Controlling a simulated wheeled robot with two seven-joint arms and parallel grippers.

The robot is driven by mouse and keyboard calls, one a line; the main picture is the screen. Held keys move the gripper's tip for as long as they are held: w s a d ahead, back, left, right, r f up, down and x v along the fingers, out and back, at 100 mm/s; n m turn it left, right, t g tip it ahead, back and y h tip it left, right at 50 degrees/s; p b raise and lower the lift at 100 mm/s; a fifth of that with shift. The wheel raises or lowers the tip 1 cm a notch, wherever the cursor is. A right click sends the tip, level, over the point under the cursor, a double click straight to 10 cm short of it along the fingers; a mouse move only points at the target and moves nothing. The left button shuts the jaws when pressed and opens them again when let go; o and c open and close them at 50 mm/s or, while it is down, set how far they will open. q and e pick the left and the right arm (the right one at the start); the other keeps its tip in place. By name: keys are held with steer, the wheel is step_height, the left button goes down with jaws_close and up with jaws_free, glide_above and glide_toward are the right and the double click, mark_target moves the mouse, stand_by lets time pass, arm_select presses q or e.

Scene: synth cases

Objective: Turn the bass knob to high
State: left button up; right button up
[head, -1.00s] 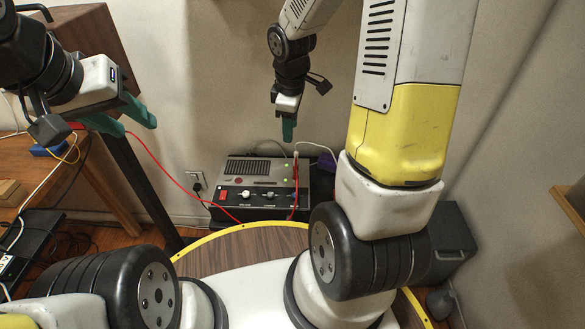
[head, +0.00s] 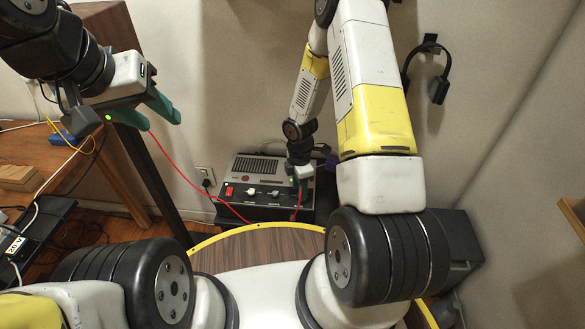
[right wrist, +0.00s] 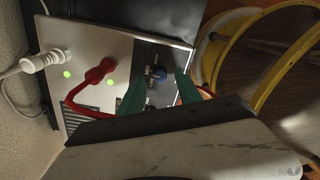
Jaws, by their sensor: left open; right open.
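The grey and black amplifier (head: 262,166) stands low against the wall in the head view. Its front panel has a red switch (head: 229,191) and a row of knobs, including a white knob (head: 251,191). My right gripper (head: 299,180) is at the panel's right end and hides part of it. I cannot read which knob is bass. My left gripper (head: 161,119) is open and empty, high at the left.
A red cable (right wrist: 70,95) runs to a red plug (right wrist: 98,72) in the amplifier, near a white plug (right wrist: 40,63). A wooden table (head: 60,165) with a blue box (head: 62,138) is at the left. A yellow-rimmed round wooden surface (head: 258,242) lies in front of the amplifier.

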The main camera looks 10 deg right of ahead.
steer(key=shift+f, duration=0.85)
jaws_close()
steer(key=shift+m, duration=0.3)
steer(key=m, duration=1.1)
steer(key=shift+m, duration=0.3)
